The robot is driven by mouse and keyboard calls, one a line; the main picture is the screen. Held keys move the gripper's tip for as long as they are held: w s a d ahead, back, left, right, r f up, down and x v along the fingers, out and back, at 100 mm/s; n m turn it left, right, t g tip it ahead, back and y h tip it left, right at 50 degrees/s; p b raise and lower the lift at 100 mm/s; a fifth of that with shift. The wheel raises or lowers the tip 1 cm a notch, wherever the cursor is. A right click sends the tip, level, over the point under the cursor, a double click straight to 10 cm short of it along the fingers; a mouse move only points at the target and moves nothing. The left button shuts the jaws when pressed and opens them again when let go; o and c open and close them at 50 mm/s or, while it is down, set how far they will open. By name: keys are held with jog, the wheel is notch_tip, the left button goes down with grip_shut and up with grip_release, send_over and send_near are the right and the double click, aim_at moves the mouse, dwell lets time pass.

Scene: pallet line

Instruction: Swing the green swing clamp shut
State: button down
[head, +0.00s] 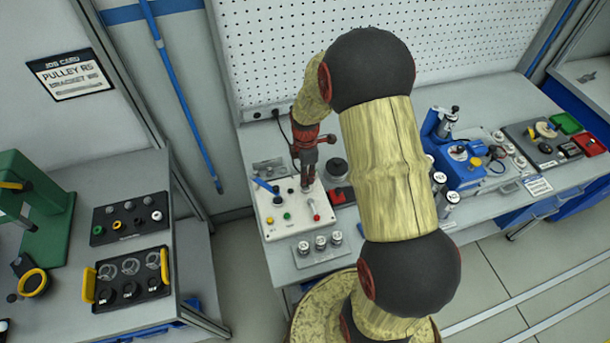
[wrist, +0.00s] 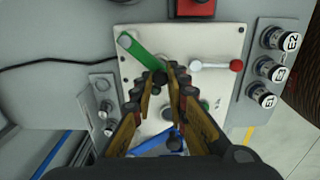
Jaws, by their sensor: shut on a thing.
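My gripper (wrist: 168,74) is shut on this end; the exact contact is partly hidden by the fingers. In the head view my gripper (head: 307,184) points down over the back right of the white panel (head: 277,235), and the green clamp is hidden there.
A lever with a red ball (wrist: 236,65) lies to the right on the panel. A blue lever (head: 266,186) stands at the panel's back left. Several silver labelled cylinders (head: 320,242) stand in front. A red block (head: 341,195) and blue machine (head: 455,165) are to the right.

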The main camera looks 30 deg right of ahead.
jog(key=c, duration=1.8)
grip_release()
jog(key=shift+o, duration=0.3)
jog(key=shift+r, duration=0.1)
notch_tip(320, 180, up, 12)
